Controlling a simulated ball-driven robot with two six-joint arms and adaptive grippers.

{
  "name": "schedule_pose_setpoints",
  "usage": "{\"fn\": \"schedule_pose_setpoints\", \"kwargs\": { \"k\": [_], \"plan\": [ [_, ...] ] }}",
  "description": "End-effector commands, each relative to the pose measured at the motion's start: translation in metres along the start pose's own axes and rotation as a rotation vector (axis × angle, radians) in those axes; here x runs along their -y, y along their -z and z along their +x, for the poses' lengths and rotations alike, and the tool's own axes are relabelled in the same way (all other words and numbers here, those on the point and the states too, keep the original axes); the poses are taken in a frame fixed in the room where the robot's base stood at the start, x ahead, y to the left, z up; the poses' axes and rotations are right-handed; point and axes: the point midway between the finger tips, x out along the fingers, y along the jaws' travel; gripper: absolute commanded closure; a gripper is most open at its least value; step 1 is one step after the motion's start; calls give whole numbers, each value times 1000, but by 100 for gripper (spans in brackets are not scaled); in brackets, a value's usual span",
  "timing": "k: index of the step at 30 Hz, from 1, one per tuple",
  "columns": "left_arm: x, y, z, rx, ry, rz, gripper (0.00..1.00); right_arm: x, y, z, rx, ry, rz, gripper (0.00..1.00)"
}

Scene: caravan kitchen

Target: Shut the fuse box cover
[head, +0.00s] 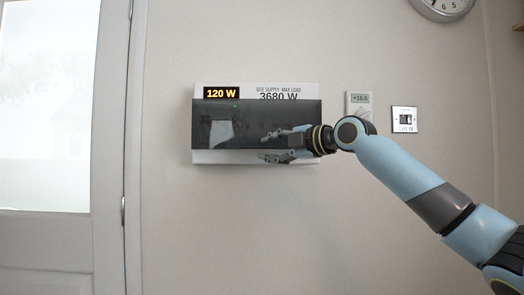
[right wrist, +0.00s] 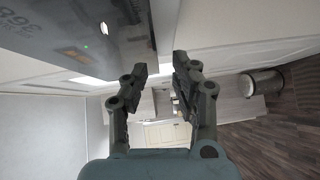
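The white fuse box (head: 206,157) hangs on the wall in the head view, with a lit "120 W" display at its top left. Its dark smoky cover (head: 212,110) lies across the middle of its front; the top edge cuts across the "3680 W" print. A white strip of the box shows below. I cannot tell how far the cover stands out. My right gripper (head: 269,145) is at the cover's lower right, fingers pointing left, parted and empty. In the right wrist view the gripper (right wrist: 160,70) has a clear gap, with the cover (right wrist: 80,40) at upper left. My left gripper is out of view.
A small thermostat (head: 359,103) and a switch plate (head: 404,119) are on the wall right of the box. A clock (head: 442,5) hangs at the top right. A door (head: 50,110) with a bright pane stands at left. The wall below the box is bare.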

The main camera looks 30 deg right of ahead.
Motion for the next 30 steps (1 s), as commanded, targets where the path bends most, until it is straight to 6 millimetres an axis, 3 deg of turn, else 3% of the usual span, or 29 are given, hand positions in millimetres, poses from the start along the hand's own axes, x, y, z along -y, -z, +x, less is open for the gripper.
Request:
{"fn": "schedule_pose_setpoints", "kwargs": {
  "k": [3, 10, 27, 30],
  "plan": [
    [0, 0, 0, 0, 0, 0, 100, 2, 0, -19, 1, 6, -7, 73],
    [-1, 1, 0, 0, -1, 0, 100, 1, 0, -37, 0, 4, -1, 73],
    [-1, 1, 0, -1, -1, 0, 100, 1, 1, -40, -2, 3, 1, 73],
    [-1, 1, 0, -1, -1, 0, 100, 9, 1, -39, -2, 15, 6, 73]
  ]
}}
